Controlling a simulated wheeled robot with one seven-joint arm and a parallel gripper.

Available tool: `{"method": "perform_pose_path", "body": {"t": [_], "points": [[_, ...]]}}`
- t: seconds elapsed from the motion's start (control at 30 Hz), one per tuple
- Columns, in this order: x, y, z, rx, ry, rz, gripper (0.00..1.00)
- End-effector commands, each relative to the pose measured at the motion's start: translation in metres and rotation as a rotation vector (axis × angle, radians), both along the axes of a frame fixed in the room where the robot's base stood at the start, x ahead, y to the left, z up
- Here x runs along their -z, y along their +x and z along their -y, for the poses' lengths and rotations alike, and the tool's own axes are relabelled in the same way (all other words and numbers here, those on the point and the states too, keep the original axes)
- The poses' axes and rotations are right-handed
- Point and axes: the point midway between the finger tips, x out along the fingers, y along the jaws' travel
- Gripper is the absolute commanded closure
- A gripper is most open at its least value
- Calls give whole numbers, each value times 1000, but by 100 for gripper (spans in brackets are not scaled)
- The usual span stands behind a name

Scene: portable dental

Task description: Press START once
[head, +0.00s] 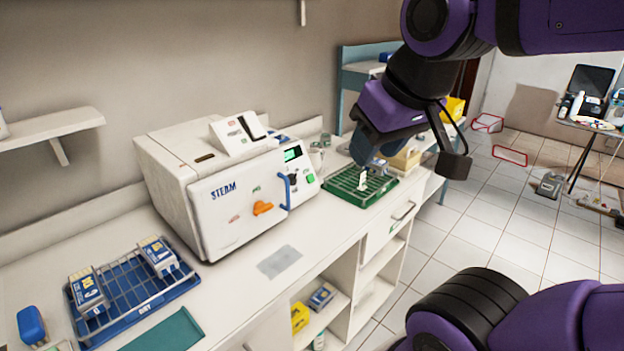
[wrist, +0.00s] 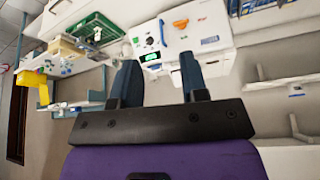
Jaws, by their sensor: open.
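The white STEAM machine (head: 225,200) stands on the counter with its front toward the aisle. A green button (head: 310,179), with no label I can read, sits on its right front panel beside a dark knob and below a lit green display (head: 292,155). In the wrist view the machine (wrist: 195,35) appears upside down, with the display (wrist: 151,57) seen just beyond the fingers. My gripper (head: 366,146) is open and empty, above and to the right of the panel, apart from it. Its two fingers (wrist: 160,70) also show in the wrist view.
A green rack (head: 345,193) stands on the counter right of the machine, under my gripper. A blue DRY rack (head: 130,303) with boxed packs is at the left. Counter in front of the machine is mostly clear.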

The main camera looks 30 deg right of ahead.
Motion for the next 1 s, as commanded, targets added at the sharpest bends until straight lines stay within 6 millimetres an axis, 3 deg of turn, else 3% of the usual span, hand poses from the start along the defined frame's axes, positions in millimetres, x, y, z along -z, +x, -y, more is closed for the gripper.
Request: {"method": "perform_pose_path", "body": {"t": [0.03,0.17,1.0], "points": [[0,0,0,0,0,0,71],[0,0,0,0,0,0,100],[0,0,0,0,0,0,100]]}}
